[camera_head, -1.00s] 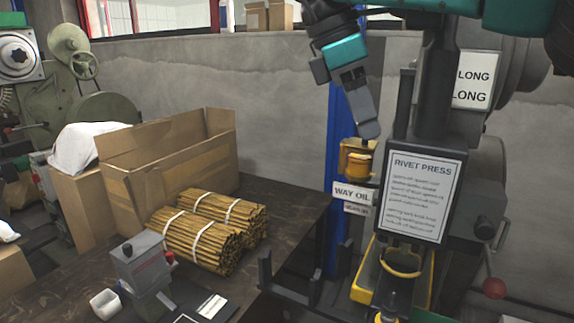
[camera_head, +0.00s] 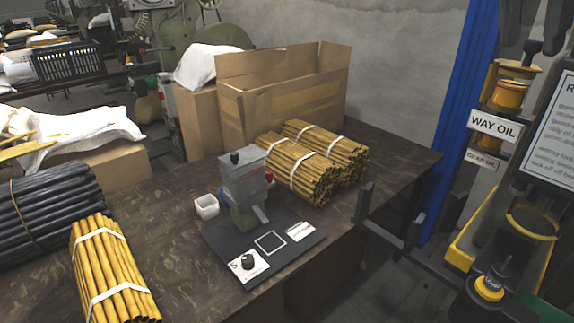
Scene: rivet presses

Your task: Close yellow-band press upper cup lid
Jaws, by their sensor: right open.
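The press stands at the right edge, cut off by the frame, with a yellow band (camera_head: 531,222) low on it. Its upper cup (camera_head: 508,97) is amber and sits above the WAY OIL label (camera_head: 495,126). A brass-coloured lid (camera_head: 517,69) shows at the top of the cup; whether it is fully seated cannot be told. My right gripper (camera_head: 540,46) is at the top right corner, open, its dark fingers close above the lid. Contact with the lid cannot be told. My left gripper is not in view.
A blue post (camera_head: 462,110) stands behind the press.

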